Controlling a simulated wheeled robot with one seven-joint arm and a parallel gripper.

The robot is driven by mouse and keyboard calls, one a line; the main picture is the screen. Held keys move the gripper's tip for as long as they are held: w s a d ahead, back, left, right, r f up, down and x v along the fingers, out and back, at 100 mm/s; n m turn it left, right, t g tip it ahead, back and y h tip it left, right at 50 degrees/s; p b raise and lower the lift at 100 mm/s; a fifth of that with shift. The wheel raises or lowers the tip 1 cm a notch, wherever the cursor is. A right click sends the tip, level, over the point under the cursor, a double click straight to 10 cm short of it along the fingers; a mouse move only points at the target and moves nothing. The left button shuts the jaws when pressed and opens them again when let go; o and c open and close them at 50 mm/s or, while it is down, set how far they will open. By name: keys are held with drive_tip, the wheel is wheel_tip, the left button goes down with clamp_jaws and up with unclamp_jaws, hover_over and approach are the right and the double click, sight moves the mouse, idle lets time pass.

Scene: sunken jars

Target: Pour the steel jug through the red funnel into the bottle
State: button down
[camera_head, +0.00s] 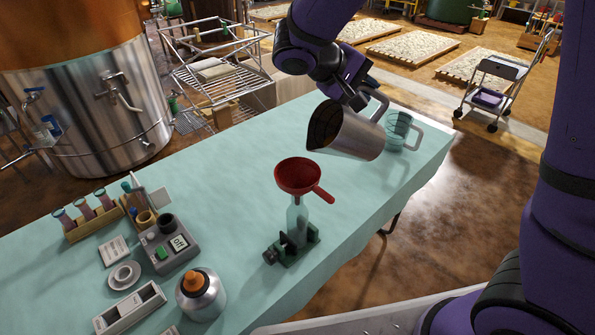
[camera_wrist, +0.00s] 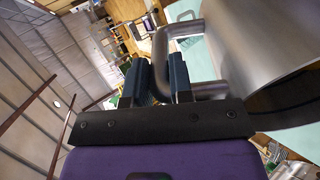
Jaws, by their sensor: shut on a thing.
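The steel jug (camera_head: 352,138) is tilted above the table, its mouth facing left and down toward the red funnel (camera_head: 297,174). The jug's mouth is apart from the funnel, above it and to its right. My gripper (camera_head: 358,98) is shut on the jug's handle. In the wrist view my gripper (camera_wrist: 160,85) closes around the handle (camera_wrist: 196,90), and the jug's body (camera_wrist: 250,40) fills the upper right. The funnel sits on the clear bottle (camera_head: 297,217), which stands upright in a dark green clamp (camera_head: 293,247). I see no liquid stream.
A clear glass mug (camera_head: 398,131) stands behind the jug at the right. A grey device (camera_head: 167,244), a tube rack (camera_head: 88,217) and a steel flask with an orange cap (camera_head: 201,293) stand at the left. The table (camera_head: 225,185) is clear left of the funnel.

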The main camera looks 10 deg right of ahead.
drive_tip(key=shift+s+a+r+h, duration=0.15)
drive_tip(key=shift+a+r+h, duration=0.4)
drive_tip(key=shift+a+r, duration=0.1)
drive_tip(key=shift+s+a+r+h, duration=0.15)
drive_tip(key=shift+a+r+h, duration=0.35)
drive_tip(key=shift+a+h, duration=0.1)
idle(3.3)
drive_tip(key=shift+s+a+r+t+h, duration=0.15)
drive_tip(key=shift+a+r+h, duration=0.2)
drive_tip(key=shift+a+h, duration=0.25)
drive_tip(key=shift+s+a+r+t+h, duration=0.15)
drive_tip(key=shift+a+r+h, duration=0.25)
drive_tip(key=shift+a, duration=0.3)
idle(2.1)
